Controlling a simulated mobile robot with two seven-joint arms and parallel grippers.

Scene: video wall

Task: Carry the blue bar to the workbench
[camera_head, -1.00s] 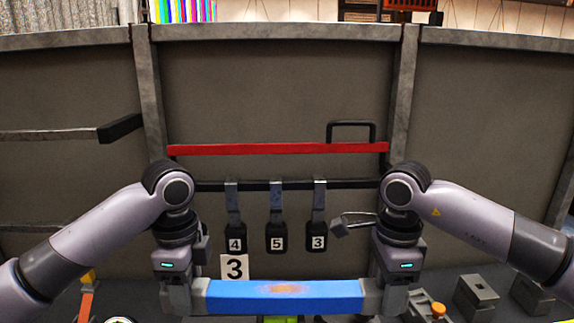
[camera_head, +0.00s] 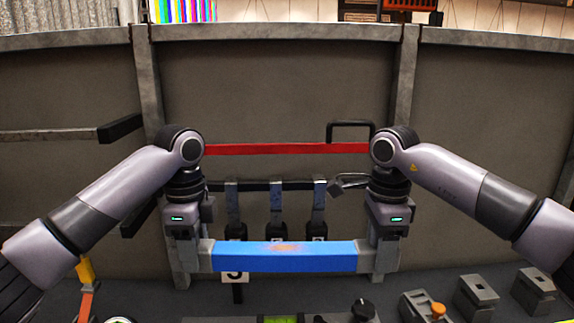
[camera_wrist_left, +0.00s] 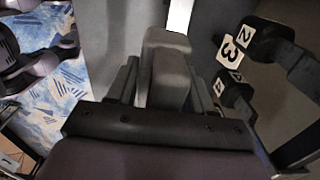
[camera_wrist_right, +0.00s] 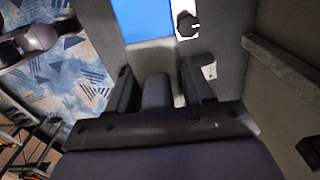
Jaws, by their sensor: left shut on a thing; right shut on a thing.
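The blue bar (camera_head: 285,257) has grey ends and an orange patch on its middle. It hangs level in front of the grey wall, above the bench surface. My left gripper (camera_head: 199,255) is shut on its left grey end, and my right gripper (camera_head: 375,257) is shut on its right grey end. In the right wrist view the bar's blue part (camera_wrist_right: 143,18) shows beyond the fingers. In the left wrist view a grey block (camera_wrist_left: 166,75) sits between the fingers. Which surface is the workbench, I cannot tell.
Behind the bar, several black hanging weights (camera_head: 275,228) are partly hidden, below a red bar (camera_head: 286,149) on the wall. A number card (camera_head: 235,284) stands behind the bar. Grey blocks (camera_head: 477,293), a block with an orange knob (camera_head: 427,308) and a dark knob (camera_head: 363,308) are at front right.

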